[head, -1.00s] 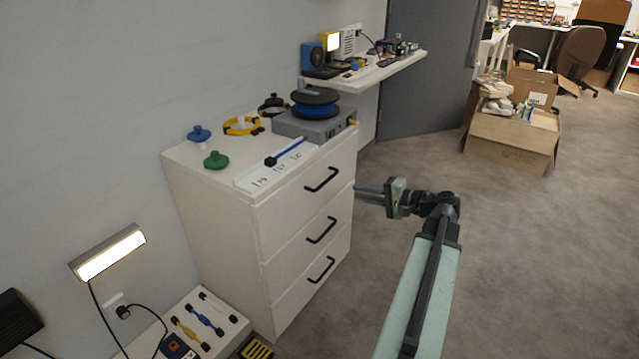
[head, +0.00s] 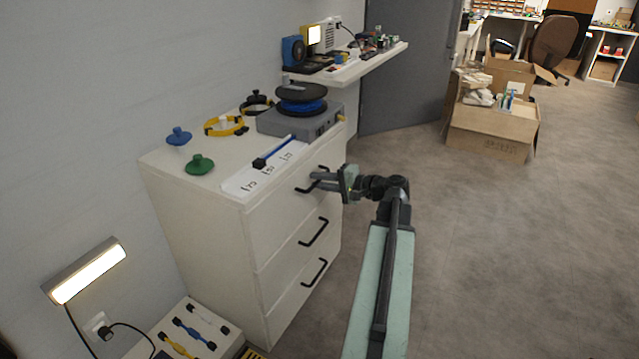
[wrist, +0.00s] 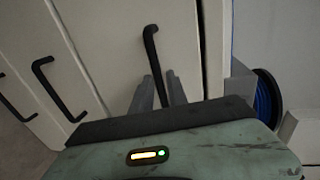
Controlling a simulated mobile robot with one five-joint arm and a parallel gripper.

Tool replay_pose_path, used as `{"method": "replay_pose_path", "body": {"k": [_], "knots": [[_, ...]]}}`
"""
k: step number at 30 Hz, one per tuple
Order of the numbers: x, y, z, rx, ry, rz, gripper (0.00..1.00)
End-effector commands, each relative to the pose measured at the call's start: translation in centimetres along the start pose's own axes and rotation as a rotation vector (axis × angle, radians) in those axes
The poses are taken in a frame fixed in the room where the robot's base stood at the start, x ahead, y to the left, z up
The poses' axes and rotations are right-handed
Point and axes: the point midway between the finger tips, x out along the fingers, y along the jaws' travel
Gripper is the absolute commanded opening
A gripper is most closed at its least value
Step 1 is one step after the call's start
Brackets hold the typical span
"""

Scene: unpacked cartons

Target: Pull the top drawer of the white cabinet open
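The white cabinet (head: 190,215) stands against the wall with several drawers, each with a black bar handle. The top drawer (head: 275,217) looks closed. Its handle (head: 302,189) is partly hidden by my gripper (head: 318,181), whose fingers reach it from the right. In the wrist view, the same handle (wrist: 151,50) runs down to between the two grey fingers of my gripper (wrist: 160,88), which stand apart. I cannot tell whether either finger touches the handle.
A grey box (head: 300,122) with a dark-and-blue spool, a white labelled strip (head: 262,170) and coloured knobs sit on the cabinet top. A wall shelf (head: 360,70) stands behind. Open floor (head: 500,250) lies to the right; cartons (head: 490,130) are farther back.

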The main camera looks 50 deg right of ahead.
Motion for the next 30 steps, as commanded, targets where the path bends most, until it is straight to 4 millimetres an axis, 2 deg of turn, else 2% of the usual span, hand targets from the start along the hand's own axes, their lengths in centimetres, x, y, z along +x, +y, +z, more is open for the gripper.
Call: {"method": "replay_pose_path", "body": {"k": [9,12,30], "knots": [[0.53,-0.01,-0.03,0.0,0.001,0.0,0.19],[0.51,-0.01,-0.04,0.001,0.001,0.0,0.0],[0.41,0.02,-0.09,0.001,0.002,0.0,0.0]]}}
